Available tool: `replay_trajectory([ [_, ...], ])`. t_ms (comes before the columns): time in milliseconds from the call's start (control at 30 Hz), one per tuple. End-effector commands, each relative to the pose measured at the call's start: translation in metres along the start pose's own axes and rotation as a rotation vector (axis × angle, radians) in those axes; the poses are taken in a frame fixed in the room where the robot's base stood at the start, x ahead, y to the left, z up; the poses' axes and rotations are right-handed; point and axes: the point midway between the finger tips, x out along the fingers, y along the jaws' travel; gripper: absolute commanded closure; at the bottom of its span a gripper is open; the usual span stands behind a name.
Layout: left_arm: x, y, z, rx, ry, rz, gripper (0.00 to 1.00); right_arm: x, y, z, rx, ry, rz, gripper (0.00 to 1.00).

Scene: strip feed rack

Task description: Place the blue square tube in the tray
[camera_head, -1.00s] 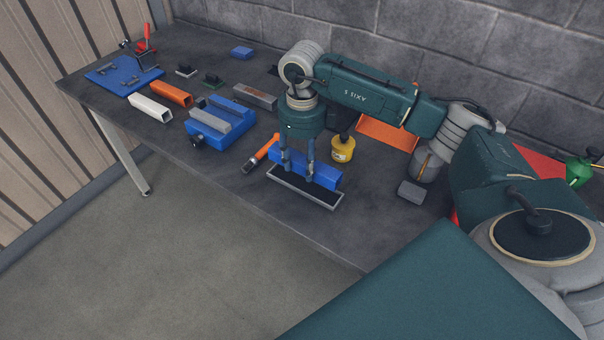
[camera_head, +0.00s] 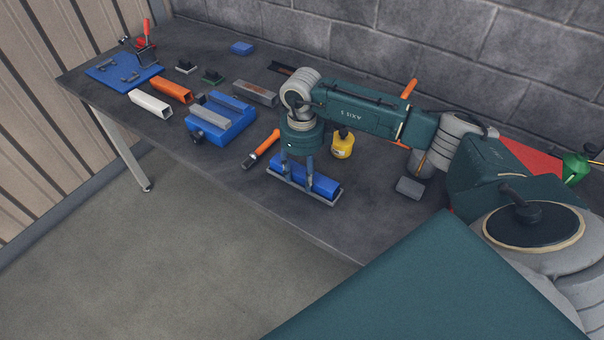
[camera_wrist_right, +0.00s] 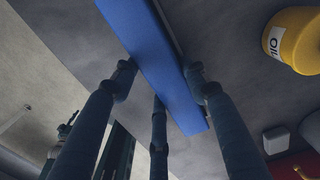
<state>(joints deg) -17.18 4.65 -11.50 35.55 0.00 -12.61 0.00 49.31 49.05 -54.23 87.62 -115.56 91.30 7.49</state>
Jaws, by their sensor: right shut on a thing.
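The blue square tube (camera_head: 322,183) lies lengthwise along the narrow grey tray (camera_head: 302,193) near the front edge of the bench. It covers most of the tray's dark inside. I cannot tell whether it touches the tray floor. My right gripper (camera_head: 297,180) points down and is shut on the tube near its middle. In the right wrist view the tube (camera_wrist_right: 150,55) runs diagonally between my fingers. My left gripper is not in view.
An orange-handled tool (camera_head: 265,146) lies left of the tray. A yellow bottle (camera_head: 342,146) stands behind it and a grey block (camera_head: 410,188) sits to the right. A blue vise (camera_head: 232,120), an orange tube (camera_head: 172,91) and a white tube (camera_head: 150,103) are farther left.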

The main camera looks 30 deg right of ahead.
Motion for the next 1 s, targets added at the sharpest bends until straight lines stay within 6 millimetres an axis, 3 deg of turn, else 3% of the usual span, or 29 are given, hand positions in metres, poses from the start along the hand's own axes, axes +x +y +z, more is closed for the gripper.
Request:
replay_trajectory([
  [167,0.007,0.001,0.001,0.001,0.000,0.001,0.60,0.011,0.001,-0.001,0.000,0.003,0.001,1.00],
  [200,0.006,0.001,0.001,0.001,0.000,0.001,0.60,0.011,0.002,-0.002,0.000,0.006,0.002,0.50],
  [267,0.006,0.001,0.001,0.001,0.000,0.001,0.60,0.012,0.002,-0.003,0.000,0.009,0.003,0.38],
  [833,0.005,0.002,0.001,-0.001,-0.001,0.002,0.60,0.012,0.001,-0.004,0.000,0.013,0.001,0.37],
  [1000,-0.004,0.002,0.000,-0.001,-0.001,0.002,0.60,0.002,0.001,-0.004,0.001,0.012,0.001,0.37],
])
